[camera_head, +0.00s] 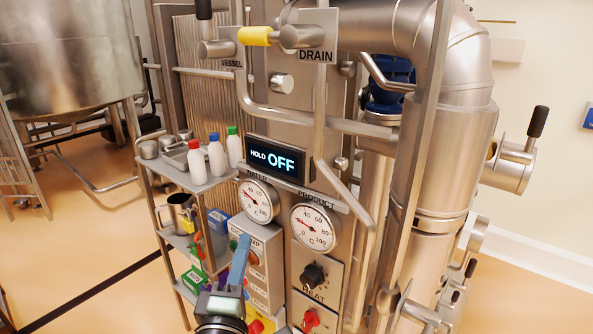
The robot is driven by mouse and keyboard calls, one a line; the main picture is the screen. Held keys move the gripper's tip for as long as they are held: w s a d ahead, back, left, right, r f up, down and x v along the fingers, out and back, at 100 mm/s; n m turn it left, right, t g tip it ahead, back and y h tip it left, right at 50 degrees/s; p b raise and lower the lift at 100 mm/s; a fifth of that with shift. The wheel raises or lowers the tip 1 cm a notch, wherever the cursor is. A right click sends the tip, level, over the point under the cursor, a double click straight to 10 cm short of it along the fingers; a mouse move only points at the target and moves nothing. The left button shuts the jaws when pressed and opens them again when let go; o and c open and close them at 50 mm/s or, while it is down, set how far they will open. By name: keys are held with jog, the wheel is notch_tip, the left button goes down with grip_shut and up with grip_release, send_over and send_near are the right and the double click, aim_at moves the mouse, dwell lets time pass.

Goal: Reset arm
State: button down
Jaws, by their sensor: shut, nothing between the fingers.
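My gripper (241,248) is at the bottom of the picture, left of centre. Its blue-grey fingers point up and are shut with nothing between them. It is in front of a grey control box (262,252) with coloured knobs, and hides part of that box. I cannot tell how far the fingertips are from the box.
The steel panel has a display (273,160) reading HOLD OFF, two dial gauges (258,201) (315,228) and a black HEAT knob (314,275). A shelf rack (190,186) with bottles stands left. Pipes (437,190) rise on the right.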

jog(key=s+d+r+m+t+h, duration=0.1)
jog(key=s+d+r+m+t, duration=0.3)
jog(key=r, duration=0.6)
jog(key=d+r+m+g+h, duration=0.1)
jog(key=d+r+m, duration=0.1)
jog(key=r+m, duration=0.6)
jog(key=s+d+r+m+t+y, duration=0.1)
jog(key=s+r+m+t, duration=0.1)
jog(key=s+r, duration=0.4)
jog(key=s+d+r+m+t+y, duration=0.1)
jog(key=s+r+m+t+y, duration=0.1)
jog(key=s+r, duration=0.5)
notch_tip(320, 180, up, 5)
jog(key=shift+d+f+m, duration=0.1)
jog(key=shift+d+m, duration=0.15)
jog(key=shift+m, duration=0.05)
